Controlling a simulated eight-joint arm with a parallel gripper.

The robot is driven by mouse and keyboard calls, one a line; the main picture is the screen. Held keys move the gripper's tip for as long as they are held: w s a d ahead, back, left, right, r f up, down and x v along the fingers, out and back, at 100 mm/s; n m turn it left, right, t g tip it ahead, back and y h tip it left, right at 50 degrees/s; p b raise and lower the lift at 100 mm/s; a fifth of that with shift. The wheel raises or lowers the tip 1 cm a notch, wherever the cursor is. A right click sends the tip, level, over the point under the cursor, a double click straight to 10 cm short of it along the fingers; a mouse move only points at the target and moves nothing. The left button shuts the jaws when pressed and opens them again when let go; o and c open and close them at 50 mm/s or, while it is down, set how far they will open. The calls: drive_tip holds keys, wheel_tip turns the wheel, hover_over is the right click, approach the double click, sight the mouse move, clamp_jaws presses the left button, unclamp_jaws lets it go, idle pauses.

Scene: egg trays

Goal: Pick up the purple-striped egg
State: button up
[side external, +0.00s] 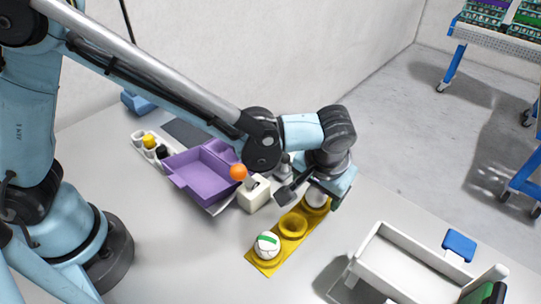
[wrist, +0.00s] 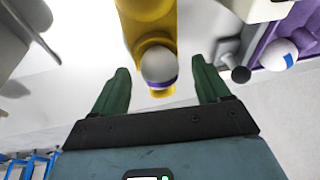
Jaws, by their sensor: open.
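The purple-striped egg (wrist: 159,66) is white with a purple band and sits in the end cup of the yellow egg tray (wrist: 153,41). In the side view the egg (side external: 316,199) shows partly beneath my gripper (side external: 314,189), in the far cup of the yellow tray (side external: 281,241); its stripe is hidden there. In the wrist view my gripper (wrist: 160,68) is open, with one green finger on each side of the egg and a gap on both sides. The middle cup is empty. A green-striped egg (side external: 267,246) sits in the near cup.
A purple tray (side external: 184,180) and a white block (side external: 255,198) stand left of my gripper. In the wrist view a blue-marked egg (wrist: 278,55) lies at the purple tray. A white bin (side external: 395,267) stands at front right.

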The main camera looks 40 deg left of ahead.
drive_tip(key=shift+c, duration=0.2)
drive_tip(key=c, duration=0.7)
drive_tip(key=shift+r, duration=0.1)
